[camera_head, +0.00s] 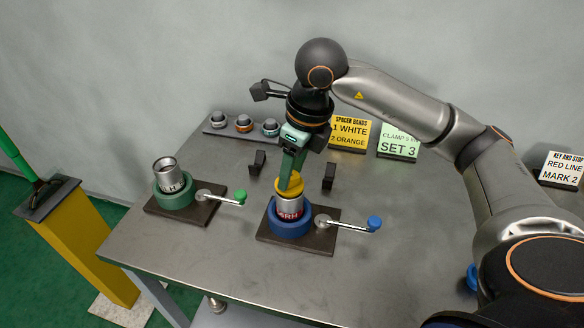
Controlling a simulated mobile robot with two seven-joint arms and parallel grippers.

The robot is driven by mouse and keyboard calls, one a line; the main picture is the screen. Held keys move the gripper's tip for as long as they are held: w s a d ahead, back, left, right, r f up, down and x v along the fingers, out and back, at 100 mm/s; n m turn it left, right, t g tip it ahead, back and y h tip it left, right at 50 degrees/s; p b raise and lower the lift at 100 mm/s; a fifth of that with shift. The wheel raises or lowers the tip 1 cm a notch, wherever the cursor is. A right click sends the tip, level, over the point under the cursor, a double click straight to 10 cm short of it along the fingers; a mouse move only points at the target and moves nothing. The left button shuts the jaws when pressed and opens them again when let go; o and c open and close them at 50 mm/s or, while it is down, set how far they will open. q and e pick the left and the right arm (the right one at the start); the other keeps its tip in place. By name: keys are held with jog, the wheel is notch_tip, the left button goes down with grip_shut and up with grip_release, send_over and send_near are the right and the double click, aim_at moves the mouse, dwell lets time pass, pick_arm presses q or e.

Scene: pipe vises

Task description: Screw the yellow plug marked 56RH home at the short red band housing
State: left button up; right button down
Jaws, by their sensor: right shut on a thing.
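The yellow plug (289,186) sits at the top of a short metal housing (290,206) that stands upright in a blue round vise (290,227). This housing has red on its side and lettering that seems to end in RH. The marking on the plug is too small to read. My right gripper (290,176) points down from above and is shut on the plug. How deep the plug sits in the housing cannot be told. My left gripper is out of view.
A second metal housing (168,176), open at the top, stands in a green vise (173,197) at left. Vise handles end in a green knob (240,196) and a blue knob (374,222). Capped parts lie on a rear tray (216,130). Two black brackets and sign cards stand behind.

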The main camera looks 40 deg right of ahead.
jog(key=shift+f, duration=0.3)
jog(key=shift+c, duration=2.1)
grip_release()
jog(key=shift+o, duration=0.7)
